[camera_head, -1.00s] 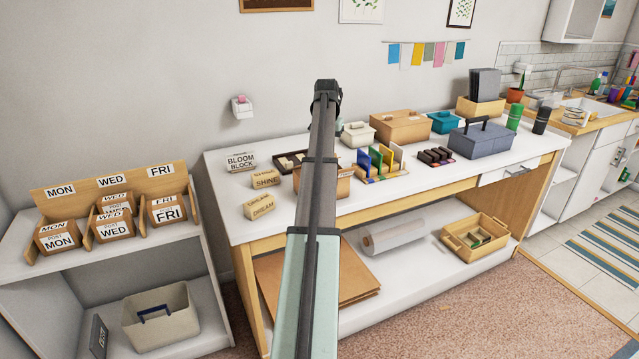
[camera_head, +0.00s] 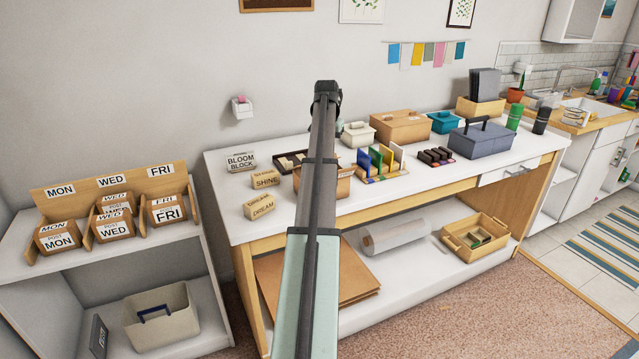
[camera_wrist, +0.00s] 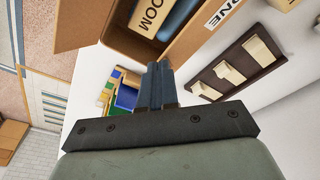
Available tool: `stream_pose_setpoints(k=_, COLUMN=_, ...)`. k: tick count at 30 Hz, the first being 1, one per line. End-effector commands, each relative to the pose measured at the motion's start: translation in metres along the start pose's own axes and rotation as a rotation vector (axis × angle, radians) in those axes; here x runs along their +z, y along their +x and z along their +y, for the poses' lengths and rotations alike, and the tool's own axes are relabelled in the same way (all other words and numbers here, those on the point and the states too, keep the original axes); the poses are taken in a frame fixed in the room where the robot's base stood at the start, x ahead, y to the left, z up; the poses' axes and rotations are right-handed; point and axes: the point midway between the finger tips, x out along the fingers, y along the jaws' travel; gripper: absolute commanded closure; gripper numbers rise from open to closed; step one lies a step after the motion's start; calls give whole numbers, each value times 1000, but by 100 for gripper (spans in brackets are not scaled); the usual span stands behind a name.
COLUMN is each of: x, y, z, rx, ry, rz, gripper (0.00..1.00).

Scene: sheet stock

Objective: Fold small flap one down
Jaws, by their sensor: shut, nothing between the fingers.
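An open brown cardboard box (camera_wrist: 119,44) is at the top of the wrist view. A blue item and a card reading "OOM" show inside it. A flap (camera_wrist: 75,22) stands out to the left. On the right, a brown flap (camera_wrist: 196,35) bears a white label ending in "NE". My gripper (camera_wrist: 160,68) is shut and empty, its fingertips by the lower corner of the box, near the labelled flap. I cannot tell whether they touch it. In the head view, the box (camera_head: 344,186) is mostly hidden behind my arm, and the gripper is hidden there.
A dark tray with pale blocks (camera_wrist: 238,66) lies right of the gripper in the wrist view. Colourful upright dividers (camera_head: 380,162) stand right of the box. "SHINE" (camera_head: 266,180) and "DREAM" (camera_head: 260,207) blocks sit left on the white table (camera_head: 235,222). The table's front edge is close to the box.

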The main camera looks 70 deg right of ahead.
Motion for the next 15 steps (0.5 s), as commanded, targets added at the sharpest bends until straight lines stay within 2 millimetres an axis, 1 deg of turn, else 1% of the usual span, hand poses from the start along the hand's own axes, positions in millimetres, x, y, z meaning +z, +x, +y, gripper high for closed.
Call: stream_pose_setpoints(k=15, x=2, y=11, z=0, rx=0, ry=0, rz=0, gripper=100)
